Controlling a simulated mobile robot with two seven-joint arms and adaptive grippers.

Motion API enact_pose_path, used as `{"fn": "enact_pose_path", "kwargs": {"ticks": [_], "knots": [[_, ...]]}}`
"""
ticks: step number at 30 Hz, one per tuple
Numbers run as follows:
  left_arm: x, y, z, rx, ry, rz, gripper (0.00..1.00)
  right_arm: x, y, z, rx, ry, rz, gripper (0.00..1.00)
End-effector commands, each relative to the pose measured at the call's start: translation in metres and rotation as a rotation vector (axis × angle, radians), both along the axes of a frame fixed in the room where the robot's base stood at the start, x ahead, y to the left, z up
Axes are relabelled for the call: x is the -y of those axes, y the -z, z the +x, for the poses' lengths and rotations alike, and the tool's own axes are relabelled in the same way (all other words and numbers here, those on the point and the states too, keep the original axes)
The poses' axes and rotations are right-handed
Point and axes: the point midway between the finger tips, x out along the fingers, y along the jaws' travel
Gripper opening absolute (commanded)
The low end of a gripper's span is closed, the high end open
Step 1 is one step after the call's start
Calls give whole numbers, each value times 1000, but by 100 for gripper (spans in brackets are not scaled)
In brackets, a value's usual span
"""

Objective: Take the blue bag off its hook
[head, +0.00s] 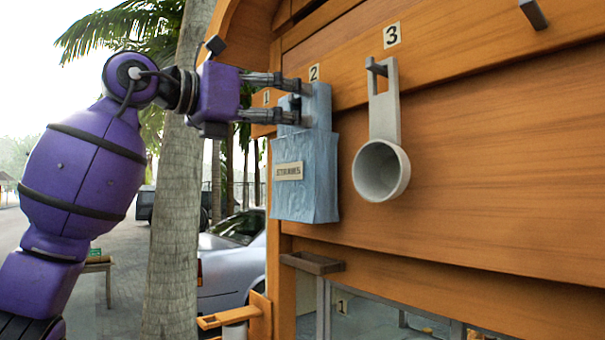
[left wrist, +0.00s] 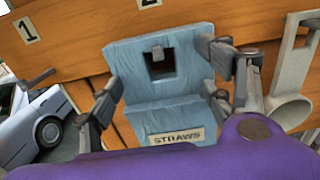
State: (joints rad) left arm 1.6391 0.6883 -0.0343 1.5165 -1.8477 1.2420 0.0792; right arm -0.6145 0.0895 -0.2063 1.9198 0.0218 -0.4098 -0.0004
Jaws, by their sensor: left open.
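The blue bag (head: 305,190) hangs on the wooden wall under the number 2 plate. Its front carries a small label, which reads STRAWS in the left wrist view. In that view the bag (left wrist: 150,110) has a square opening near its top, and the grey hook (left wrist: 158,53) shows through it. My left gripper (head: 293,101) is open at the bag's upper part. In the left wrist view its fingers stand on either side of the bag; I cannot tell whether they touch it. My right gripper is not in view.
A grey scoop (head: 383,165) hangs on the hook under number 3, close to the bag's right. An empty hook (left wrist: 38,77) is at number 1. A small shelf (head: 312,263) juts out below the bag. A palm trunk and a car stand behind.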

Motion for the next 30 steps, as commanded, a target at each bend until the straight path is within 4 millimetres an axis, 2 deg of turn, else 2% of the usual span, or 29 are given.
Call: {"fn": "enact_pose_path", "kwargs": {"ticks": [1,6,15,26,27,30], "knots": [[10,-7,-1,4,5,-2,73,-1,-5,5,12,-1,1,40],[27,-6,14,3,3,-3,73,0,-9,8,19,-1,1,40],[31,-4,19,3,1,0,73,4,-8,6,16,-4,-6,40],[31,-4,19,2,2,-1,28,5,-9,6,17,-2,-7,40],[30,-5,18,5,2,-3,25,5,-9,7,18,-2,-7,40],[30,-5,18,5,2,-3,25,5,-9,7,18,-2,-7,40]]}}
